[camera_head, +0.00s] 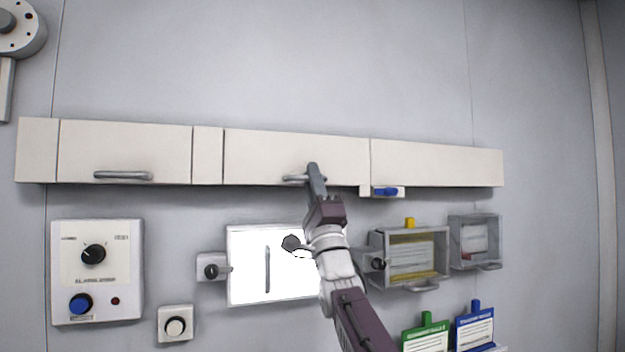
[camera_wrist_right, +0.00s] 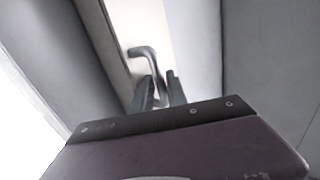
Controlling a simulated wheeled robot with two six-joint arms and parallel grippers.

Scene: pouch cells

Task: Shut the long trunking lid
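The long trunking lid (camera_head: 265,155) is a cream panel in the wall trunking, with a grey bar handle (camera_head: 292,179) near its lower edge. In the head view the lid looks about flush with the trunking beside it; a small gap cannot be ruled out. My right gripper (camera_head: 314,172) reaches up from below to the right part of this handle. In the right wrist view the bent handle (camera_wrist_right: 143,54) runs down to my two fingers (camera_wrist_right: 160,80), which are a little apart. Whether they clamp the bar cannot be told. My left gripper is not in view.
A shorter lid (camera_head: 120,145) with its own handle is on the left. A blue latch (camera_head: 386,191) sits under the trunking to the right. Below are a control box (camera_head: 97,270), a bright white panel (camera_head: 245,285) and clear-fronted boxes (camera_head: 418,240). The wall above is clear.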

